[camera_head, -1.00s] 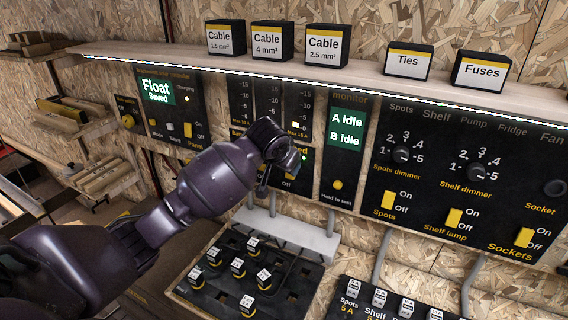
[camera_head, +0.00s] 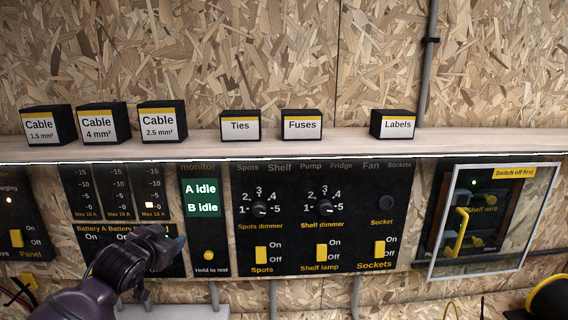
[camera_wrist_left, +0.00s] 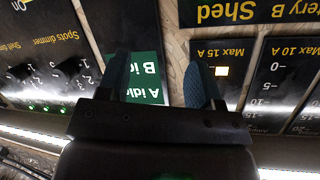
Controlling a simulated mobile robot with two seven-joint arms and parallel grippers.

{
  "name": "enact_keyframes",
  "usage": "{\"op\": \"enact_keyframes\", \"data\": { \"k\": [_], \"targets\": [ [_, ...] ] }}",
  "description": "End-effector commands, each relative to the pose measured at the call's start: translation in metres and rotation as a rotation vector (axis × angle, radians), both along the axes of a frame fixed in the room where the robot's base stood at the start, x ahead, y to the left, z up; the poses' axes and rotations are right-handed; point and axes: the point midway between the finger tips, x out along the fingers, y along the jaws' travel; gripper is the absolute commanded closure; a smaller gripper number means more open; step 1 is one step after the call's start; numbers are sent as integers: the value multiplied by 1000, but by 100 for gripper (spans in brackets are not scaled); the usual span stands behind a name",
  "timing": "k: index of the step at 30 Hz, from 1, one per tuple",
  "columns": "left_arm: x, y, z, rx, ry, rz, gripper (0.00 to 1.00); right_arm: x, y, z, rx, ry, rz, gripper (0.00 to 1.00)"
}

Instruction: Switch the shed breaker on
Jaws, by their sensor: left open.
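The black breaker panel (camera_head: 100,229) labelled Battery A and Battery B is on the wall, low left in the head view. Its right part is behind my left gripper (camera_head: 170,252), so the Shed switch is hidden there. In the left wrist view, upside down, the Shed label strip (camera_wrist_left: 240,12) shows at the top right; its switch is out of frame. My left gripper (camera_wrist_left: 160,85) is open and empty, its fingers in front of the green monitor screen (camera_wrist_left: 142,80) in that view. My right gripper is not in view.
The monitor panel (camera_head: 201,240) is just right of my left gripper. The dimmer and switch panel (camera_head: 290,215) is further right, then a clear-fronted case (camera_head: 490,220) marked Switch off first. A shelf (camera_head: 350,143) with labelled boxes runs above the panels.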

Motion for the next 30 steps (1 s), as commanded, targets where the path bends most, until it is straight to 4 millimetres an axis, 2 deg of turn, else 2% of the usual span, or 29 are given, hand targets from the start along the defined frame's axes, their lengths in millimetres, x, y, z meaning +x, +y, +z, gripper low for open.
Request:
{"op": "enact_keyframes", "data": {
  "k": [1, 5, 11, 17, 24, 27, 30],
  "targets": [
    [-11, -4, -18, -9, -18, -12, 41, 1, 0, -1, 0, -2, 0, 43],
    [-42, -11, -57, -28, -70, -34, 41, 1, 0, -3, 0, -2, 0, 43],
    [-101, -14, -122, -67, -92, -20, 41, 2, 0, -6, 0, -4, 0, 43],
    [-171, -11, -186, -114, -40, 39, 41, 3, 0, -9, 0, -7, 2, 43],
    [-264, -5, -262, -174, 124, 152, 41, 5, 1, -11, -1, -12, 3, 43],
    [-298, -3, -285, -192, 189, 190, 41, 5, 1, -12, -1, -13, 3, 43],
    [-321, -2, -300, -202, 232, 215, 41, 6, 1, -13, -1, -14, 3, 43]
  ]
}}
